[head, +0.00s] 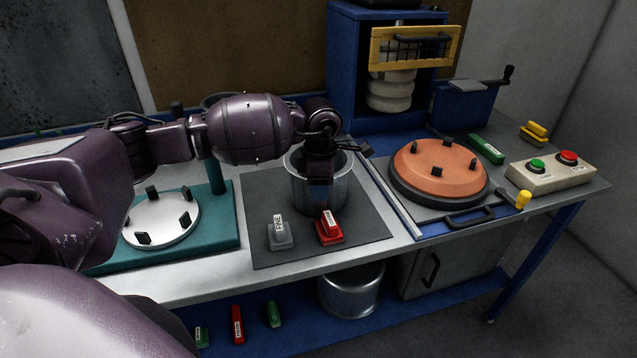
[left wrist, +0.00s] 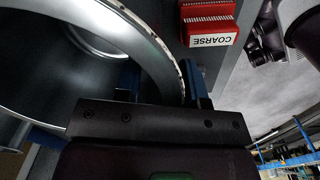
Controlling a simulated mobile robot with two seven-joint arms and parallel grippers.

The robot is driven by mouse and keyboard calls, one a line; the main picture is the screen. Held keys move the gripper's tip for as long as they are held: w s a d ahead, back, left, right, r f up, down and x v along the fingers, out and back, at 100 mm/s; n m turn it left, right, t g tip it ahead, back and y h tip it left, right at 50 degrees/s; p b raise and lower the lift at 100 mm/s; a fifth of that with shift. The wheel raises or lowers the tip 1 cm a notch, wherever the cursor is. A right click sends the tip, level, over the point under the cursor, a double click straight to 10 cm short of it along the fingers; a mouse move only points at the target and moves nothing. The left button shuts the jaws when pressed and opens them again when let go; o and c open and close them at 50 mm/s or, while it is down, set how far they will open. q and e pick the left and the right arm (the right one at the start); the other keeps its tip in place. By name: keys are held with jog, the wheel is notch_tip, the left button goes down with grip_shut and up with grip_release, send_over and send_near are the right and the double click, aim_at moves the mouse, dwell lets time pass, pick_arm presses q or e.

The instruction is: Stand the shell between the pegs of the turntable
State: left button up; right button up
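The shell (head: 335,193), an open grey metal cylinder, stands upright on a dark mat (head: 262,207). My left gripper (head: 320,178) points down at its near rim. In the left wrist view my left gripper (left wrist: 165,85) has one blue finger inside the shell (left wrist: 60,75) and one outside, with the wall between; a gap shows, so it looks open around the rim. Left of the mat, a silver disc with black pegs, apparently the turntable (head: 160,222), sits on a teal base (head: 213,235); my arm partly hides it. My right gripper is not in view.
A grey block (head: 280,236) and a red block (head: 329,229), labelled COARSE in the left wrist view (left wrist: 208,22), stand before the shell. An orange pegged disc (head: 438,170), button box (head: 551,172) and blue press (head: 350,70) are right. A pot (head: 352,290) is below.

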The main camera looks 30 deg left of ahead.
pick_arm(q)
jog(key=shift+f, duration=0.3)
grip_shut()
jog(key=shift+d+r, duration=0.1)
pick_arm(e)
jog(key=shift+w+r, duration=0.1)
